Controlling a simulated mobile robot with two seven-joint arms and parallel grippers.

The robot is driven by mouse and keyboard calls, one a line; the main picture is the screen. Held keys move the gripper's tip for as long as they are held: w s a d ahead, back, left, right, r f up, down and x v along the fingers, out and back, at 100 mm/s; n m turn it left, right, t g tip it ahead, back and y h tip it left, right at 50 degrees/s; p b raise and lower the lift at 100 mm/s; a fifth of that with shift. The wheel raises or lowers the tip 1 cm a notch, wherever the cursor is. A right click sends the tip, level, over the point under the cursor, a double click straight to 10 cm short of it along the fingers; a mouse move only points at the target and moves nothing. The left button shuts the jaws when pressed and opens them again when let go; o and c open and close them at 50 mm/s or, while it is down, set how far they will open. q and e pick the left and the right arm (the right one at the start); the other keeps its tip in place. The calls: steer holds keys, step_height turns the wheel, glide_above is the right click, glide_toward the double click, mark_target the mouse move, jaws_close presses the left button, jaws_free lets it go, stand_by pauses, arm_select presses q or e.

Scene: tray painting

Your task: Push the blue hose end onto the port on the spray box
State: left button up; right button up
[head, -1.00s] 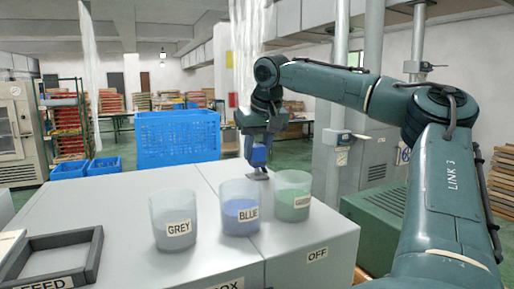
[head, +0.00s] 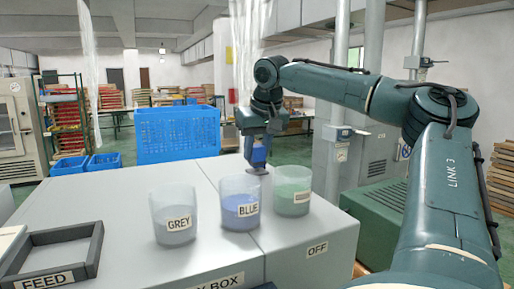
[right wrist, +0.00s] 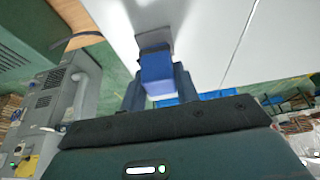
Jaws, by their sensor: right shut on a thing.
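The spray box (head: 115,215) is the large pale grey box with a flat top, its label partly cut off at the bottom edge. My right gripper (head: 257,150) reaches down over the box's far edge, behind the cups. It is shut on the blue hose end (head: 259,157), which also shows between the dark fingers in the right wrist view (right wrist: 156,72). A small grey piece, perhaps the port (right wrist: 154,38), sits right against the blue end's far side. I cannot tell whether the end is pushed on it. My left gripper is not in view.
Cups labelled GREY (head: 173,217), BLUE (head: 240,203) and a green one (head: 292,190) stand on the box, in front of the gripper. A dark FEED tray (head: 50,255) lies at left. A blue crate (head: 178,137) stands behind.

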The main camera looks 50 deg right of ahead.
steer(key=shift+f, duration=0.5)
stand_by(0.6)
steer(key=o, duration=1)
steer(key=shift+o, duration=0.4)
steer(key=o, duration=0.4)
steer(key=shift+r, duration=3)
